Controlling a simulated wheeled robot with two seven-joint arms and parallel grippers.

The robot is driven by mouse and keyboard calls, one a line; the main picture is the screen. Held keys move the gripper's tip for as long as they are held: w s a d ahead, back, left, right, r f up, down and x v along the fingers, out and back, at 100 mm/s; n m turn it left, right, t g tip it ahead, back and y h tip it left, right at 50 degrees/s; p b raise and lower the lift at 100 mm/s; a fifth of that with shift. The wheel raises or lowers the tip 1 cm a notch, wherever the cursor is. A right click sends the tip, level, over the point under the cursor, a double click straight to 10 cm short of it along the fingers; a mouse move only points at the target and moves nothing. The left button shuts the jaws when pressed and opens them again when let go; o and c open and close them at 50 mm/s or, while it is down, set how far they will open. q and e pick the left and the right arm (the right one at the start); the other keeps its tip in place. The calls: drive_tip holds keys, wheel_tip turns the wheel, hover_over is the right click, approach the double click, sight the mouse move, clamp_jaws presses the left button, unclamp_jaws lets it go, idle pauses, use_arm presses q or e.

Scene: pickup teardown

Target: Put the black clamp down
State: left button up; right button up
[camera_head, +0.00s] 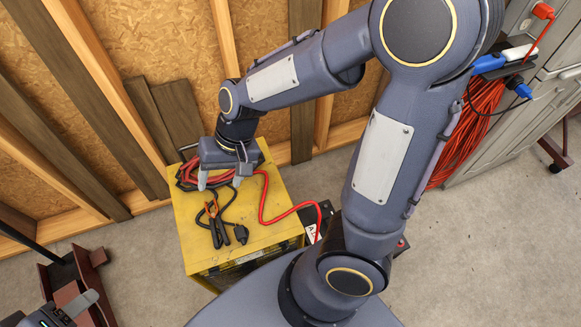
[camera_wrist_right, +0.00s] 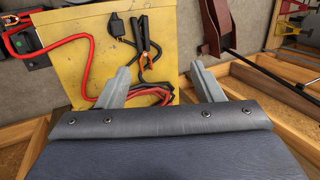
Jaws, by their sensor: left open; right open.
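The black clamp (camera_head: 216,231) lies on the yellow top of a cabinet (camera_head: 262,236), with its black handles toward the front and its orange-copper jaws toward my right gripper. It also shows in the right wrist view (camera_wrist_right: 144,36), beyond the fingertips. My right gripper (camera_head: 222,181) is open over the back of the yellow top. In the right wrist view its two fingers (camera_wrist_right: 160,78) stand apart with no clamp between them. My left gripper (camera_head: 78,304) is only partly in view at the bottom left edge, away from the clamp.
Red and black cables (camera_head: 264,202) lie coiled at the back of the yellow top, and a black plug (camera_head: 240,234) lies beside the clamp. A dark red stand (camera_head: 75,282) is on the floor at left. A wooden stud wall is behind; grey cabinets (camera_head: 528,110) are at right.

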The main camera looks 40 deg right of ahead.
drive_tip(key=s+d+r+n+t+h, duration=0.1)
drive_tip(key=s+d+r+t, duration=0.4)
drive_tip(key=s+d+r, duration=0.3)
drive_tip(key=shift+s+d+r, duration=0.25)
drive_tip(key=shift+s+d, duration=0.6)
drive_tip(key=shift+s, duration=1.05)
